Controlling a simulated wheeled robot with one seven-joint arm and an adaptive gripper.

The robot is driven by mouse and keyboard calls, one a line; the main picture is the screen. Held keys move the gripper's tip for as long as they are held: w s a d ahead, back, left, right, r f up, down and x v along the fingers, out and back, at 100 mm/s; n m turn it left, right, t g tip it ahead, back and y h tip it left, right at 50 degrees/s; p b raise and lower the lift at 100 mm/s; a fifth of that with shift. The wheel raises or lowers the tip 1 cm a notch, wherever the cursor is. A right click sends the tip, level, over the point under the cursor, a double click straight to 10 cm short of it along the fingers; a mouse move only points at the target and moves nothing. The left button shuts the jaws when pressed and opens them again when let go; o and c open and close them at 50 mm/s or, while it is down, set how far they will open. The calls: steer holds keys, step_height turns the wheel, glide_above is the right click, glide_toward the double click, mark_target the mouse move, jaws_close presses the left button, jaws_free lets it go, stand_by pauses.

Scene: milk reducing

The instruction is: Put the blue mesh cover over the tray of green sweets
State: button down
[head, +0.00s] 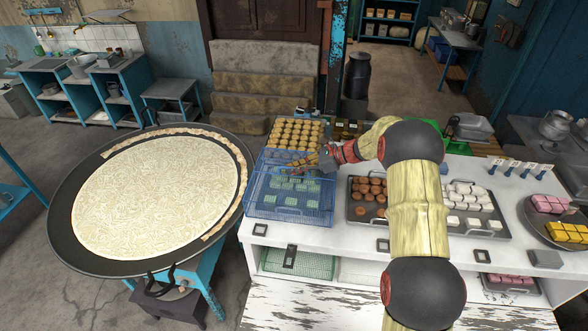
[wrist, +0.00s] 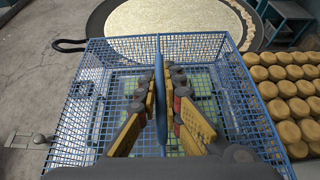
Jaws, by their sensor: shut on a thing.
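The blue mesh cover (head: 262,197) is an upright wire box at the left end of the white counter. Green sweets (head: 287,187) show through its mesh, so the cover is over or around their tray; the tray's rim is mostly hidden. My gripper (head: 304,163) reaches in from the right above the cover. In the wrist view my gripper (wrist: 163,105) has its yellow-padded fingers on both sides of the cover's upright blue handle bar (wrist: 161,95), shut on it. Mesh surrounds the fingers there. I cannot tell whether the cover's lower edge touches the counter.
A tray of golden round sweets (head: 297,132) stands just behind the cover. A tray of brown and white sweets (head: 357,213) lies to its right, under my arm. The large round pan (head: 70,225) is close on the left. The counter's front edge (head: 345,235) is near.

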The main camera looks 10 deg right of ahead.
stand_by(0.3)
steer(key=c, duration=2)
jaws_free()
steer(key=shift+f, duration=0.1)
steer(key=shift+o, duration=0.6)
steer(key=v, duration=1.2)
steer(key=s+a+n+g+h+b, duration=0.1)
steer(key=s+a+n+h+b, duration=0.1)
steer(key=s+a+n+b, duration=0.35)
steer(key=s+a+r+n+g+h+b, duration=0.1)
steer(key=s+a+n+h+b, duration=0.15)
steer(key=s, duration=0.65)
steer(key=s+a+n+h+b, duration=0.2)
steer(key=s+a+n+b, duration=0.25)
steer(key=s, duration=0.35)
steer(key=s+d+f+n+t+h+b, duration=0.1)
steer(key=s+f+n+b, duration=0.3)
steer(key=s, duration=0.6)
steer(key=s+d+f+n+t+h+b, duration=0.1)
steer(key=s+d+f+n+h+b, duration=0.1)
steer(key=s+f+n+b, duration=0.3)
steer(key=s+n+h+b, duration=0.1)
steer(key=s+b, duration=0.2)
steer(key=s, duration=0.2)
steer(key=shift+f+t+h, duration=0.25)
steer(key=shift+t+h, duration=0.1)
steer(key=shift+t, duration=0.05)
